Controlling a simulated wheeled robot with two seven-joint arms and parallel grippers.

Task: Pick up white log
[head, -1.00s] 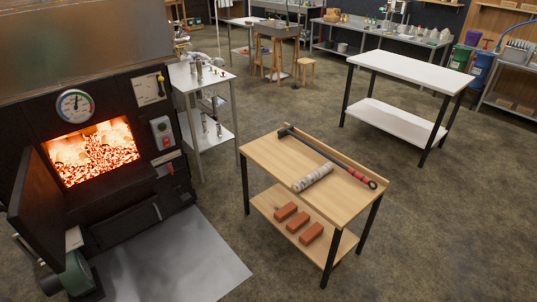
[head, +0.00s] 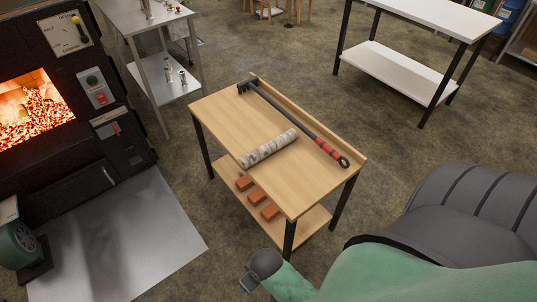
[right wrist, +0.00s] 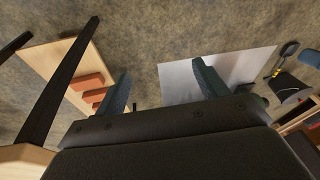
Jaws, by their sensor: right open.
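The white log (head: 268,147), pale bark with grey marks, lies on the top of the light wooden table (head: 205,108) in the head view. It lies beside a long dark tool with red bands and does not show in the right wrist view. My right gripper (right wrist: 163,88) is open, with nothing between its two fingers. In the right wrist view it is above the floor, beside the table. My green and grey right arm comes into the head view at the lower right, apart from the log. My left gripper is not in view.
The long tool (head: 300,122) lies along the table's raised back edge. Several red bricks (head: 270,211) are on the lower shelf. The lit firebox (head: 35,110) and metal floor plate (head: 120,240) are at left. A white table (head: 440,25) stands at the back right.

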